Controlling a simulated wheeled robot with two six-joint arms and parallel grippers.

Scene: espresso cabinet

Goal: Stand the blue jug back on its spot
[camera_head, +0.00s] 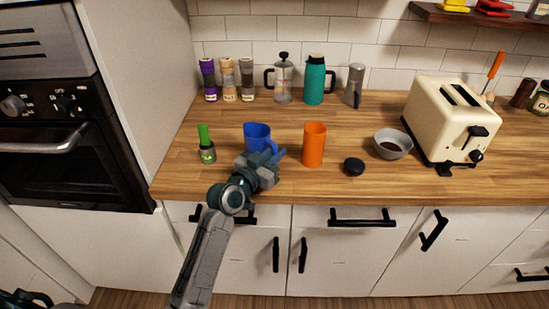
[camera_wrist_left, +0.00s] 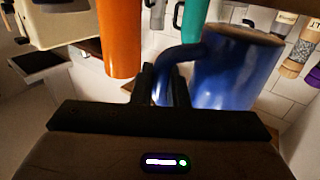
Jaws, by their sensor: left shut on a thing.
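The blue jug (camera_head: 256,136) is upright at the front left of the wooden counter, between a green-handled item and an orange cylinder. My left gripper (camera_head: 272,158) reaches in from the front and is shut on the jug's handle side. In the left wrist view the jug (camera_wrist_left: 232,70) fills the upper right, with its handle running to between the fingers (camera_wrist_left: 160,82). I cannot tell whether the jug's base touches the counter, as the gripper covers it. No marked spot for the jug is visible.
An orange cylinder (camera_head: 314,145) stands close right of my left gripper. A black disc (camera_head: 354,167), a grey bowl (camera_head: 393,144) and a cream toaster (camera_head: 452,118) are further right. A teal jug (camera_head: 315,80) stands behind.

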